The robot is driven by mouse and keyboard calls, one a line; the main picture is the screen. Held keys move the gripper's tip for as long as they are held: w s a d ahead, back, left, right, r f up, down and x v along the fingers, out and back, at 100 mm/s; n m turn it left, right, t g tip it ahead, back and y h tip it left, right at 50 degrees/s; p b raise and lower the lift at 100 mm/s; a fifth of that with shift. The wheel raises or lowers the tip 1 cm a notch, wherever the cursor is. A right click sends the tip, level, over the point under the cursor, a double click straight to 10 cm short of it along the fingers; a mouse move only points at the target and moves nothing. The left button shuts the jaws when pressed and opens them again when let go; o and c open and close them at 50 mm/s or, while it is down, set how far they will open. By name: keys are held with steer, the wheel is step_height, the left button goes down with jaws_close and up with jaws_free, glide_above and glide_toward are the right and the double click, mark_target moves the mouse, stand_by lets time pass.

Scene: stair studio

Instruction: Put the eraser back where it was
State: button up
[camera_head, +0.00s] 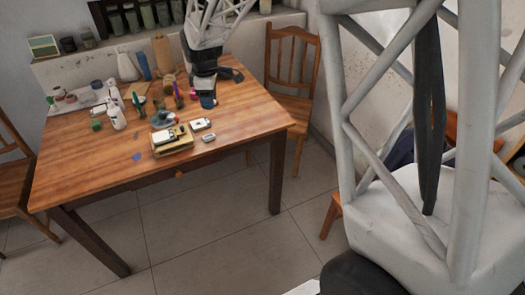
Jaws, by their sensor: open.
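My gripper (211,88) is black and hangs over the right back part of the wooden table (240,118). It is open, and a small dark blue object (208,102) shows just below it; I cannot tell whether they touch. A small grey-white block (208,138) lies near the table's front edge and may be the eraser, but it is too small to be sure. A white boxy item (201,125) lies just behind it. To their left a yellowish tray or box (173,147) carries a white item.
Bottles (117,117), pencils, small pots and a pale board (72,102) crowd the table's left and back. A flat blue patch (136,157) lies near the front. The front left and right end are mostly clear. Chairs (292,75) stand around.

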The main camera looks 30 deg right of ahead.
steer(key=s+r+m, duration=0.3)
steer(key=s+r, duration=0.2)
steer(key=s, duration=0.4)
steer(key=s+r+m, duration=0.3)
steer(key=s+r, duration=0.1)
steer(key=s, duration=0.4)
steer(key=s+m+t, duration=0.1)
steer(key=s+m, duration=0.6)
steer(key=s, duration=1.3)
steer(key=shift+s+r+t, duration=0.25)
steer(key=shift+r+t, duration=0.1)
steer(key=shift+t, duration=0.05)
steer(key=shift+d, duration=0.1)
